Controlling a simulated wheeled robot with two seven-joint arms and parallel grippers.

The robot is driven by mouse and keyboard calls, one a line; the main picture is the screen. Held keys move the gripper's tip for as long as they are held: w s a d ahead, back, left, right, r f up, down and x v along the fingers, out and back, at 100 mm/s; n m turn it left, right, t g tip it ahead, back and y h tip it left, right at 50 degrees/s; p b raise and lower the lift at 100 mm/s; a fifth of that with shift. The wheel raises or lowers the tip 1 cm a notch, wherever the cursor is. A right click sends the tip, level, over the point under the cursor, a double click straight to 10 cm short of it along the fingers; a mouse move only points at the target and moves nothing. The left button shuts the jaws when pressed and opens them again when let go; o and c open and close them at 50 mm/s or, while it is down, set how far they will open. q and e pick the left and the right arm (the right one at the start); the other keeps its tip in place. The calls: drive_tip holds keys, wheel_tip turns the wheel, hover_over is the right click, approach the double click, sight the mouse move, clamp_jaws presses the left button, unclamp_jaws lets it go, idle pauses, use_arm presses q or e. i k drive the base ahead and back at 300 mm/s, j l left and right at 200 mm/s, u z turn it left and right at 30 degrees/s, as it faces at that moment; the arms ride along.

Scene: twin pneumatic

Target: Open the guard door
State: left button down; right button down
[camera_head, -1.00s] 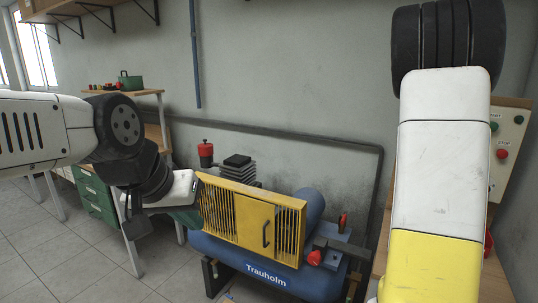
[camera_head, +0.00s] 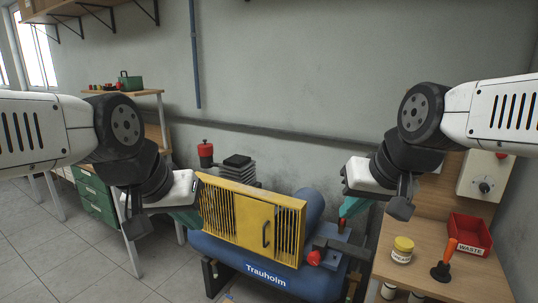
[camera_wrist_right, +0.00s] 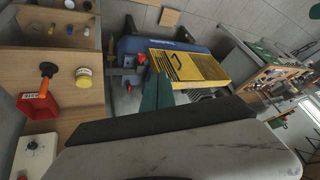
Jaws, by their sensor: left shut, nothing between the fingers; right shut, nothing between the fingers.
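The yellow guard door (camera_head: 254,222), with a dark handle (camera_head: 266,234) on its solid panel, is on the front of the blue compressor (camera_head: 270,275). It looks closed. In the right wrist view the door (camera_wrist_right: 205,68) and its handle (camera_wrist_right: 176,60) also show. My left gripper (camera_head: 187,214) is shut and empty, just left of the guard in the picture; its tips are partly hidden. My right gripper (camera_head: 350,209) is shut and empty, right of the guard and apart from the handle. Its teal fingers (camera_wrist_right: 157,93) point toward the compressor in the wrist view.
A red-knobbed valve (camera_head: 314,258) sits right of the guard. The wooden bench (camera_head: 430,270) at right holds a yellow-lidded jar (camera_head: 402,250), an orange-handled tool (camera_head: 447,260) and a red WASTE bin (camera_head: 470,235). A red-topped part (camera_head: 206,153) stands behind the guard.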

sight(256, 219)
drive_tip(key=z, duration=1.1)
drive_tip(key=u, duration=0.4)
drive_tip(key=j+u, duration=0.15)
drive_tip(key=u, duration=0.6)
drive_tip(key=i+j+u, duration=0.1)
drive_tip(key=i+j, duration=0.1)
drive_tip(key=j, duration=0.15)
